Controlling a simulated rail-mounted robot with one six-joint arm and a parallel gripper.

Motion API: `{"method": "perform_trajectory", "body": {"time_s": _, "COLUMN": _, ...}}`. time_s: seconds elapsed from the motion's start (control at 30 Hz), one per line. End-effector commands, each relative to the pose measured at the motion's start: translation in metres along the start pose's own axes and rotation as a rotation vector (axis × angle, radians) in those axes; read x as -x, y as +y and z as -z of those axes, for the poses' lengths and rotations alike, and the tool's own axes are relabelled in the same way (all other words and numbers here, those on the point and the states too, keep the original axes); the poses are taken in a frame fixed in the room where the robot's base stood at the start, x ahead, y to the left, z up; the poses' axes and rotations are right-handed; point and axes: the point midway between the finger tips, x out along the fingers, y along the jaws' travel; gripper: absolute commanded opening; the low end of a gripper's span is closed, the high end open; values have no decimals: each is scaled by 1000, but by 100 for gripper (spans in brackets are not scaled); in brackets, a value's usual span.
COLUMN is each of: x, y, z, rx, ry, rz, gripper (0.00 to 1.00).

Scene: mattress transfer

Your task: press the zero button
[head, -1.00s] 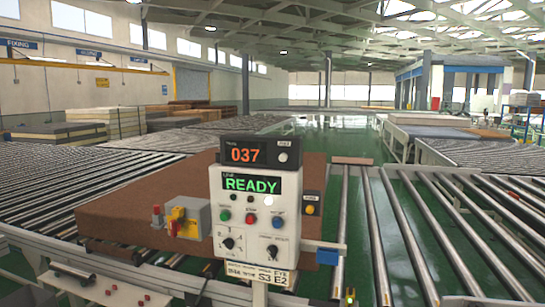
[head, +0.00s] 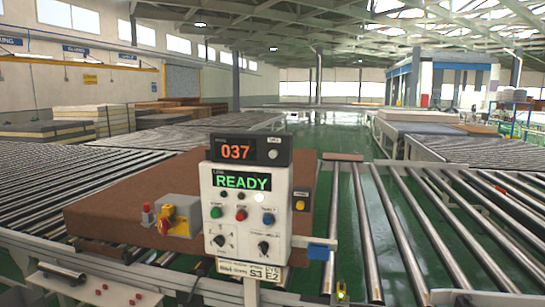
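A pale control panel (head: 222,241) stands upright in the middle foreground. A dark counter box (head: 213,154) on its top shows orange "037". A round pale button (head: 272,154) sits at the right of that counter, under a small label too blurred to read surely. Below, a green-lettered screen (head: 241,181) reads "READY". Under the screen are a green button (head: 215,212), a red button (head: 241,214) and a blue button (head: 268,219), with two black knobs lower down. My gripper is not in view.
A large brown mattress-like slab (head: 110,208) lies behind the panel on roller conveyors (head: 370,230). A grey box with a red and yellow switch (head: 168,222) stands left of the panel. A yellow button box (head: 300,203) is on the panel's right side.

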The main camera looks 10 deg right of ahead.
Motion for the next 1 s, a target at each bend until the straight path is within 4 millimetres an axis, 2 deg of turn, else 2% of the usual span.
{"method": "perform_trajectory", "body": {"time_s": 0.03, "x": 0, "y": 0, "z": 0, "rx": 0, "ry": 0, "rz": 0, "gripper": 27}}
{"method": "perform_trajectory", "body": {"time_s": 0.33, "x": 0, "y": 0, "z": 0, "rx": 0, "ry": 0, "rz": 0, "gripper": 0}}
{"method": "perform_trajectory", "body": {"time_s": 1.0, "x": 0, "y": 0, "z": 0, "rx": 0, "ry": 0, "rz": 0, "gripper": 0}}
